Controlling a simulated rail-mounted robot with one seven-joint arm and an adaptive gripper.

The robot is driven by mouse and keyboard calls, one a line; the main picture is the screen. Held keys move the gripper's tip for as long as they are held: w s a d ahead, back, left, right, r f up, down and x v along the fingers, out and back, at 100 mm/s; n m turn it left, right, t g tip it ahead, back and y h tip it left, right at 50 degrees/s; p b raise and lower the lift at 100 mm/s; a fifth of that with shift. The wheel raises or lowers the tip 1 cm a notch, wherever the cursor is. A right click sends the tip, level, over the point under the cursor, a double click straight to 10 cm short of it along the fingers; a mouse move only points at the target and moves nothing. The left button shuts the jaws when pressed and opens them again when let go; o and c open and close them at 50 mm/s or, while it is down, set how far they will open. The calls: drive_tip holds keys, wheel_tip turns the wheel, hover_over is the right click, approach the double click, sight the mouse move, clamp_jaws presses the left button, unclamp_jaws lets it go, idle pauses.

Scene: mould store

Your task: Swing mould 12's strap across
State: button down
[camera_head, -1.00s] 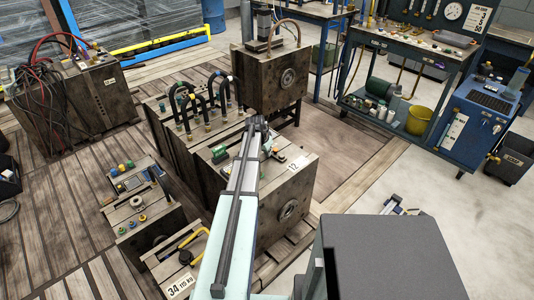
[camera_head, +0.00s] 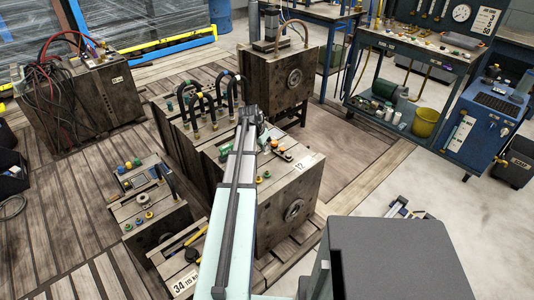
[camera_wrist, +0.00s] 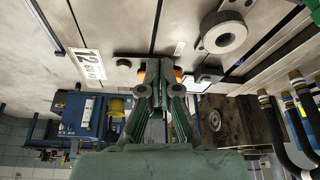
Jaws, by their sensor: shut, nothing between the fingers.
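Mould 12 (camera_head: 300,205) is a worn steel block in the middle of the head view, with its "12" label (camera_head: 308,163) on the top edge. In the wrist view its pale top face (camera_wrist: 165,25) fills the upper part, with the label (camera_wrist: 87,63) at left. My gripper (camera_wrist: 165,72) is shut and empty, its green fingers close to the top face. A dark bar-like piece (camera_wrist: 128,56) and an orange piece (camera_wrist: 179,73) show beside the fingertips. I cannot tell for sure whether the dark piece is the strap; the fingers hide part of it. My arm hides part of the mould in the head view.
Dark hoses (camera_head: 212,100) stand on the neighbouring block, and a round ring (camera_wrist: 223,33) sits on the surface at upper right. Mould 34 (camera_head: 185,283) and another small block (camera_head: 150,205) are at left. Open floor (camera_head: 440,195) lies to the right.

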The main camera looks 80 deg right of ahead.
drive_tip(key=shift+v, duration=1.1)
